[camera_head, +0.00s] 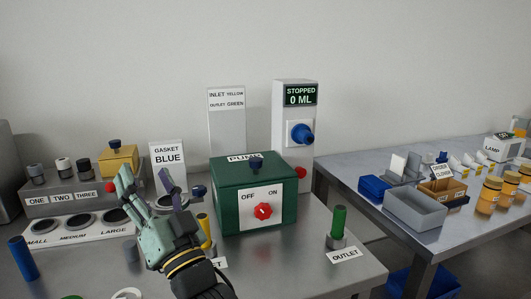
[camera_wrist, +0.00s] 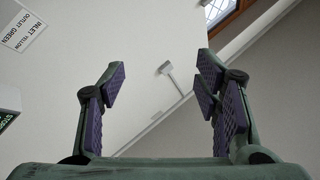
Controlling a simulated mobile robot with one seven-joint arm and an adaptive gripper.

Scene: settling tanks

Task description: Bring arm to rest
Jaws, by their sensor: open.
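My gripper (camera_head: 150,196) is in the head view, raised over the left part of the steel bench, in front of the gasket sign. Its fingers point up and a little left. In the wrist view my gripper (camera_wrist: 164,95) shows two fingers with purple pads spread wide apart, with nothing between them. The wrist camera looks up at the wall and a window. My forearm comes up from the bottom edge of the head view. The gripper hides part of the bench behind it, including some of the yellow piece (camera_head: 205,231).
The green pump box (camera_head: 230,205) stands just right of my gripper. A rack (camera_head: 62,200) and a panel of round holes (camera_head: 80,226) are at left. A green outlet fitting (camera_head: 338,222) stands at the bench's right. A second bench with a grey tray (camera_head: 415,212) is farther right.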

